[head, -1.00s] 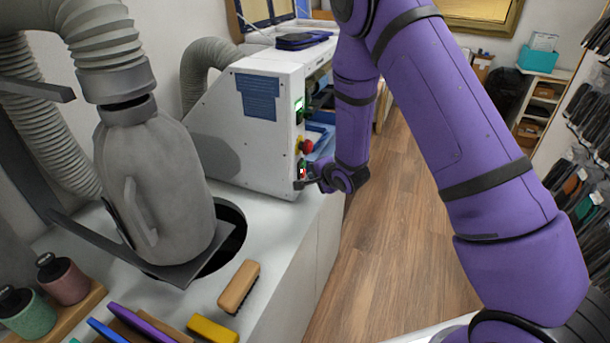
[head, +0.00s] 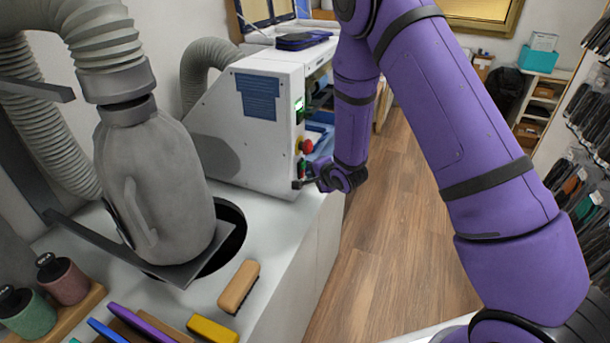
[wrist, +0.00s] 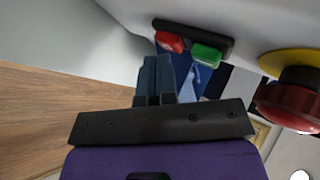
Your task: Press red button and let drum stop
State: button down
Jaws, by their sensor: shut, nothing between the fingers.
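A black switch plate (wrist: 193,40) on the white machine carries a red button (wrist: 169,41) and a green button (wrist: 207,53), seen in the wrist view. My gripper (wrist: 157,60) is shut and empty, its fingertips just below the red button in that picture. I cannot tell whether they touch it. In the head view my gripper (head: 300,183) is at the lower front edge of the white machine (head: 218,142), and the small buttons are hard to make out. I cannot make out the drum.
A red mushroom knob on a yellow base (head: 306,146) sits above the gripper on the machine; the knob is close at right in the wrist view (wrist: 290,103).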

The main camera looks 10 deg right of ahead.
jog(key=shift+s+d, duration=0.45)
jog(key=shift+d, duration=0.15)
jog(key=s+d, duration=0.1)
jog(key=d, duration=0.1)
jog(key=s+d, duration=0.2)
dwell(0.5)
jog(key=shift+r, duration=0.15)
jog(key=s+d+r+n+g+h, duration=0.1)
jog(key=s+d+r+n, duration=0.15)
jog(key=r, duration=0.55)
jog(key=s+d+r+n+g+h, duration=0.15)
jog(key=s+r, duration=0.25)
jog(key=r, duration=0.5)
jog(key=s+d+r+n+h, duration=0.1)
jog(key=s+r+n+h, duration=0.15)
jog(key=r, duration=0.55)
jog(key=s+r+n+g, duration=0.1)
jog(key=s+r+n, duration=0.2)
jog(key=s, duration=1)
jog(key=s+r+n+g+y, duration=0.1)
jog(key=s+r, duration=0.6)
jog(key=s, duration=0.7)
jog(key=shift+s+r+n+g, duration=0.2)
jog(key=shift+r+n+g, duration=0.15)
jog(key=shift+n+g, duration=0.5)
